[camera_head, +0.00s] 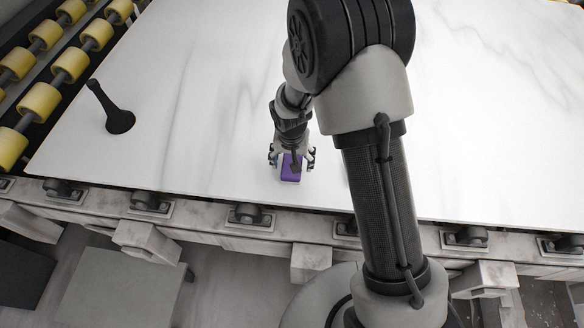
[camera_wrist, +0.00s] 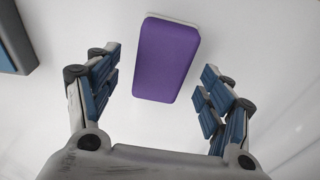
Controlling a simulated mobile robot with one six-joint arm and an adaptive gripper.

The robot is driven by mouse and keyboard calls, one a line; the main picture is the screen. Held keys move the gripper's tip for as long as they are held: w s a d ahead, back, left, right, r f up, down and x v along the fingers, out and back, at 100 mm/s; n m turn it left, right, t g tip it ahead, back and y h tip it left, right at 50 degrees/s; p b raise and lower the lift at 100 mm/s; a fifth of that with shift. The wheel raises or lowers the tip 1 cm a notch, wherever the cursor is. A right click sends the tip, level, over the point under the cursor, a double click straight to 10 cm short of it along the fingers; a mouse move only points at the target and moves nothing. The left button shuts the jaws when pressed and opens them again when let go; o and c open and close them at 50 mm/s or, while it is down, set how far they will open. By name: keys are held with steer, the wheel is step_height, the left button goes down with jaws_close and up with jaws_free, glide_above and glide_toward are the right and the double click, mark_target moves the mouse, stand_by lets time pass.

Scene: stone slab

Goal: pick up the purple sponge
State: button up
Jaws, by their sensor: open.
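The purple sponge (camera_head: 291,172) lies on the white marble slab near its front edge in the head view. In the wrist view the sponge (camera_wrist: 165,58) is a purple rounded block with a pale strip along its far edge, slightly tilted. My gripper (camera_head: 291,160) is open right at the sponge. In the wrist view my gripper (camera_wrist: 160,85) has its blue-padded fingers on either side, with clear gaps to the sponge. The sponge's far part reaches beyond the fingertips in that view. How high the fingers are above the slab I cannot tell.
A black object with a round foot and slanted handle (camera_head: 115,112) stands on the slab (camera_head: 200,90) at left. Yellow rollers (camera_head: 40,100) line the left side. A blue-grey object (camera_wrist: 12,40) shows at the wrist view's left corner. Slab left of the gripper is largely clear.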

steer(key=f, duration=0.3)
steer(key=shift+w+b, duration=0.2)
steer(key=shift+b, duration=0.15)
steer(key=shift+r, duration=0.1)
steer(key=c, duration=1)
